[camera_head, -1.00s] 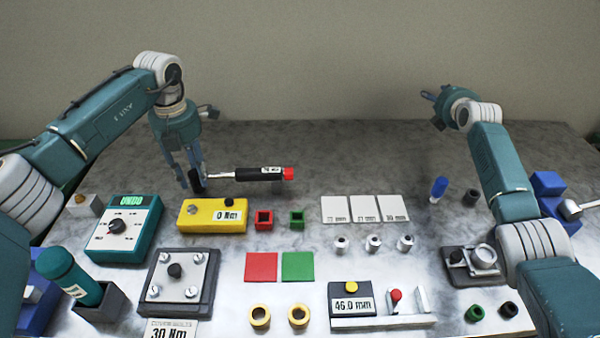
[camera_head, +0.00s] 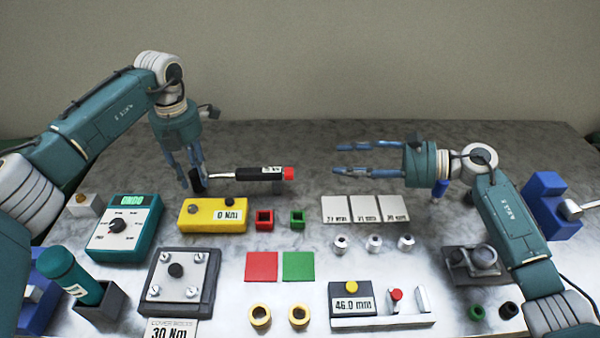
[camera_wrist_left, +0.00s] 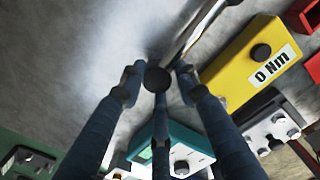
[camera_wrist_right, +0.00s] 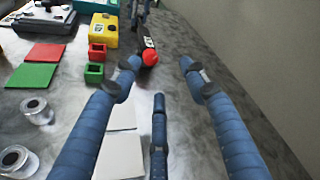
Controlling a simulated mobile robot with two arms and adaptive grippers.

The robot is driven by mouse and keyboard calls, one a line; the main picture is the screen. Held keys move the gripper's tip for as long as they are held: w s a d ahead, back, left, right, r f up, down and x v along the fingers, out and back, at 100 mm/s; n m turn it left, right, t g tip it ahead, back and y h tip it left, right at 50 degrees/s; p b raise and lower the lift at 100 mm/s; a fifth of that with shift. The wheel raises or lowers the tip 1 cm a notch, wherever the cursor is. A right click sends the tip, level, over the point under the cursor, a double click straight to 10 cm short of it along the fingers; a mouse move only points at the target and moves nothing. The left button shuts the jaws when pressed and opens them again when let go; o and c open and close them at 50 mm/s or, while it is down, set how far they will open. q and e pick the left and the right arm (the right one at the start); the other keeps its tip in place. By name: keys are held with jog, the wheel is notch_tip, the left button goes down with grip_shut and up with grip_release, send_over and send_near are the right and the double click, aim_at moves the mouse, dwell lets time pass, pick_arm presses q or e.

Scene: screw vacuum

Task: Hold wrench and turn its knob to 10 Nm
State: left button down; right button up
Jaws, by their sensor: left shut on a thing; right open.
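The torque wrench (camera_head: 258,173) has a black handle with a small white label, a metal shaft and a red knob (camera_head: 289,173) at its right end. My left gripper (camera_head: 198,183) is shut on the wrench's head end and holds it level, apparently above the table behind the yellow box. In the left wrist view a dark round part (camera_wrist_left: 158,80) sits between the fingers. My right gripper (camera_head: 352,158) is open and empty, right of the red knob, its fingers pointing left at it. In the right wrist view the knob (camera_wrist_right: 150,57) shows beyond the open fingertips. The label is too small to read.
The yellow box (camera_head: 212,215) reading 0 Nm, a red socket (camera_head: 264,220) and a green socket (camera_head: 297,219) stand in front of the wrench. Labelled grey plates (camera_head: 365,209) lie below my right gripper. The back of the table is clear.

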aim_at(289, 173)
jog(key=shift+s+a+f, duration=0.15)
jog(key=shift+s+f, duration=0.35)
jog(key=shift+f, duration=0.15)
jog(key=shift+a+f+n+g, duration=0.2)
jog(key=shift+a+n+g, duration=0.1)
jog(key=shift+g, duration=0.1)
jog(key=x, duration=1.1)
jog(key=shift+w+f, duration=0.15)
jog(key=shift+f, duration=0.05)
grip_shut()
